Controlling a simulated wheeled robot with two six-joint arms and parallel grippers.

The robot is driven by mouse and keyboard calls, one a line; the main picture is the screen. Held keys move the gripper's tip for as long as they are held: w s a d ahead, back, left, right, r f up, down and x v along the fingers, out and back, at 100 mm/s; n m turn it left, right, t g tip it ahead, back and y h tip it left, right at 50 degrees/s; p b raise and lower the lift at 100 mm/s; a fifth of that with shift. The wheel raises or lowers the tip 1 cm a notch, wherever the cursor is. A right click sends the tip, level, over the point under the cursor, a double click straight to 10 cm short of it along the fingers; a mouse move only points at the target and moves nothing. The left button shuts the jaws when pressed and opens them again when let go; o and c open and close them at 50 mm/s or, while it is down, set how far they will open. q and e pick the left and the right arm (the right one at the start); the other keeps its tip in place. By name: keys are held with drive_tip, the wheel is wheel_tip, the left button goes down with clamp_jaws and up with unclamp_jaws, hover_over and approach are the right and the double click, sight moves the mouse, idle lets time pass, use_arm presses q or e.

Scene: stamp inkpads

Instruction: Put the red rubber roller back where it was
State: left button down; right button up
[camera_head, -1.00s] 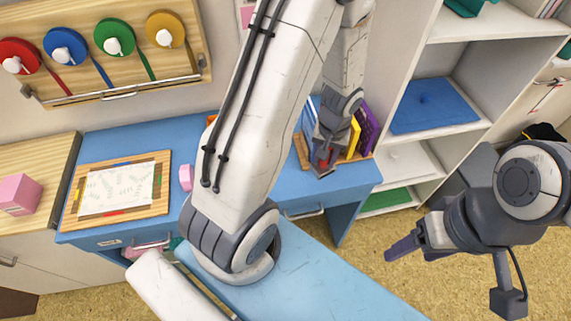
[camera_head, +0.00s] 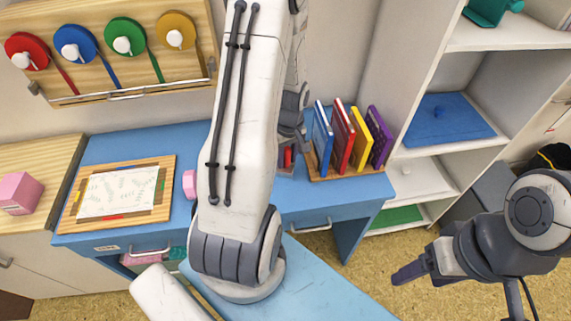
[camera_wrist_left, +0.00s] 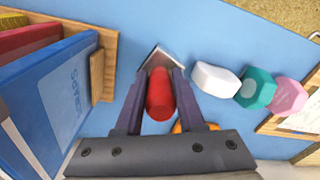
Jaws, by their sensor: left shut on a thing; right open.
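The red rubber roller (camera_wrist_left: 160,95) lies between the dark fingers of my left gripper (camera_wrist_left: 158,105) in the left wrist view, and the fingers are shut on it. A pale angular piece (camera_wrist_left: 160,58) shows just beyond the roller; I cannot tell whether it is joined to it. In the head view a small red patch of the roller (camera_head: 288,156) shows at my left gripper, over the blue desk (camera_head: 330,200), just left of the books. My arm hides part of the desk there. My right gripper (camera_head: 408,272) is open and empty, off to the right.
A wooden stand (camera_head: 345,174) of several coloured books is close beside my left gripper. White (camera_wrist_left: 215,80), teal (camera_wrist_left: 257,90) and pink (camera_wrist_left: 287,97) blocks stand on the desk. A framed sheet (camera_head: 118,192) lies at left. White shelves (camera_head: 470,165) rise at right.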

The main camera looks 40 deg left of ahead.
sight(286, 167)
use_arm(q)
drive_tip(key=shift+a+f, duration=0.2)
drive_tip(key=shift+a, duration=0.1)
drive_tip(key=shift+f, duration=2)
drive_tip(key=shift+f, duration=0.25)
drive_tip(key=c, duration=0.5)
unclamp_jaws()
drive_tip(key=shift+r, duration=0.1)
drive_tip(key=shift+r, duration=0.1)
